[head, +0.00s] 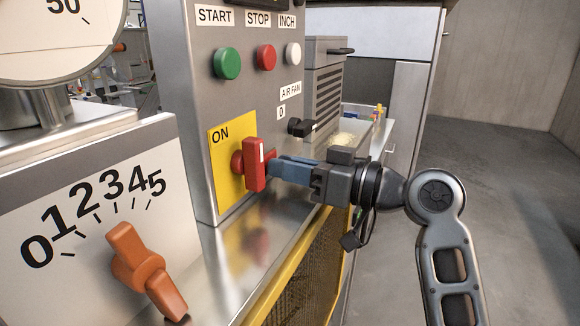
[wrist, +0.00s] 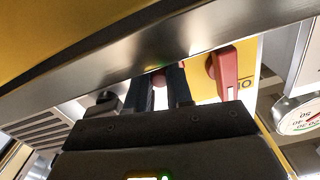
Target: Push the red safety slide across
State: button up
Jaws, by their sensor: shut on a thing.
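My gripper (head: 273,165) reaches in from the right along the grey control panel, its blue-grey fingers level and close to the right side of a red handle (head: 255,164). The red handle stands upright on a yellow plate (head: 220,179) marked ON. In the wrist view the handle (wrist: 226,74) is right of the fingers, apart from them.
Green (head: 227,63), red (head: 266,57) and white (head: 293,54) buttons sit above. A black knob (head: 301,127) is behind the fingers. An orange dial (head: 143,266) stands at front left. A metal ledge (head: 240,250) runs below; open floor lies at right.

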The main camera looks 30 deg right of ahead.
grip_shut()
jog(key=shift+s+a, duration=0.8)
jog(key=shift+a, duration=0.35)
jog(key=shift+o, duration=2.1)
grip_release()
jog(key=shift+o, duration=0.8)
